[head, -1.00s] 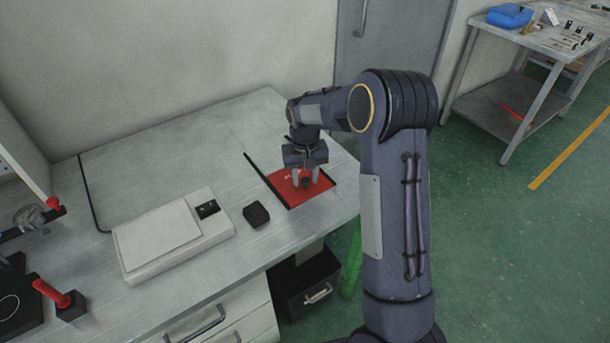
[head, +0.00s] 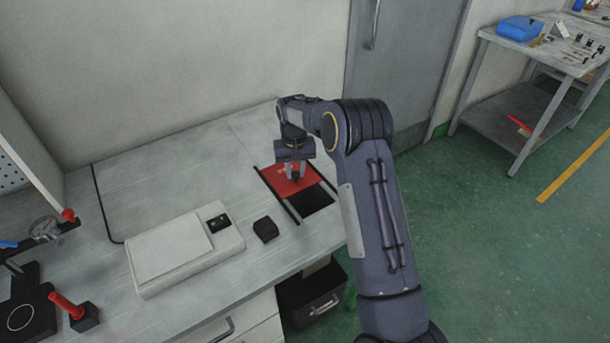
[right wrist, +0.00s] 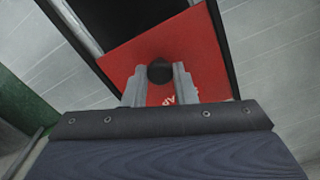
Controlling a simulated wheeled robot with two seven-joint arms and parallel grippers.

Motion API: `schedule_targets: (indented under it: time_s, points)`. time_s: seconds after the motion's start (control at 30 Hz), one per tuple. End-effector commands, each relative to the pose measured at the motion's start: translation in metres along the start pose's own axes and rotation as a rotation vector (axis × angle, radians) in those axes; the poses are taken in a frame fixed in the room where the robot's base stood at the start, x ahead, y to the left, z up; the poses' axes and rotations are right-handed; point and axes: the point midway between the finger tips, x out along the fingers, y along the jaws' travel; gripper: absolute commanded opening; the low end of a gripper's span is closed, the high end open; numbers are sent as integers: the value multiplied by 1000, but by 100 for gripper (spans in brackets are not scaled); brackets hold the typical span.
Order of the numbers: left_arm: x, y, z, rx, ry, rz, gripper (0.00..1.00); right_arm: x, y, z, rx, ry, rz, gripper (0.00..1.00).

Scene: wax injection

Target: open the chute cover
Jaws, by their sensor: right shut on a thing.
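The red chute cover (head: 283,182) sits between two dark rails on the grey bench, toward its back right. It is slid part way back, and a dark opening (head: 317,201) shows at its front end. My right gripper (head: 296,177) is above the cover, shut on its dark round knob. In the right wrist view the two fingers close on the black knob (right wrist: 159,72), with the red cover (right wrist: 198,52) around it and the dark opening beside it. My left gripper is not in view.
A white flat device (head: 180,250) and a small black box (head: 265,230) are on the bench left of the chute. A red-handled tool (head: 68,305) is at the front left. A black bin (head: 312,295) is below the bench. Another table (head: 550,50) stands at the far right.

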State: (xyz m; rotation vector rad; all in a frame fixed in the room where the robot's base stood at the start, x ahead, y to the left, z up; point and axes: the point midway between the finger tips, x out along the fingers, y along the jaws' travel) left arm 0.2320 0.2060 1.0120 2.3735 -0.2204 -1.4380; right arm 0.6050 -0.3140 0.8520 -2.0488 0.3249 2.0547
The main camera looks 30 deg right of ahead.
Motion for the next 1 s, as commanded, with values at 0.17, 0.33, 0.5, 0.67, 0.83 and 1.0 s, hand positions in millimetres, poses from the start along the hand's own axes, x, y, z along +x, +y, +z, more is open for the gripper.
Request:
schedule_targets:
  time_s: [0.17,0.33,0.5,0.67,0.83,1.0]
  points:
    - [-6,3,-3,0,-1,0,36,-3,-7,-16,0,7,-2,0]
    - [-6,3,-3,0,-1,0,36,-3,-7,-18,0,8,-2,0]
    - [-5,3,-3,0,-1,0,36,-3,-7,-18,0,8,-2,0]
    - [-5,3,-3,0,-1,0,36,-2,-7,-18,0,7,-2,46]
    - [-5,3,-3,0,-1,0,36,-2,-7,-18,0,6,-2,47]
    - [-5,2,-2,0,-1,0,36,-5,-7,-18,0,7,-2,47]
